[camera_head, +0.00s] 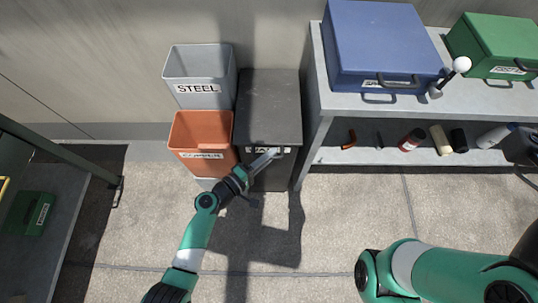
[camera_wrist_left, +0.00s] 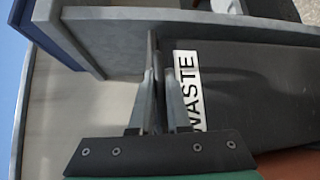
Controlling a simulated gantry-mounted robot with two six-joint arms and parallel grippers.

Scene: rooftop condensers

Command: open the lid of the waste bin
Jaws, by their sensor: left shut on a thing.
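The waste bin (camera_head: 271,100) is a dark grey box against the wall, its flat lid down in the head view. Its white WASTE label (camera_wrist_left: 187,88) shows in the left wrist view and is partly covered by my gripper in the head view. My left gripper (camera_head: 274,154) is at the front upper edge of the bin. In the left wrist view its two fingers (camera_wrist_left: 160,90) are closed around a thin dark lip of the lid (camera_wrist_left: 152,45), beside the label. My right arm shows at the lower right, but its gripper is out of view.
A grey steel bin (camera_head: 199,69) and an orange bin (camera_head: 201,135) stand left of the waste bin. A workbench (camera_head: 340,102) on the right carries a blue box (camera_head: 378,40) and a green box (camera_head: 495,45). The floor in front is clear.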

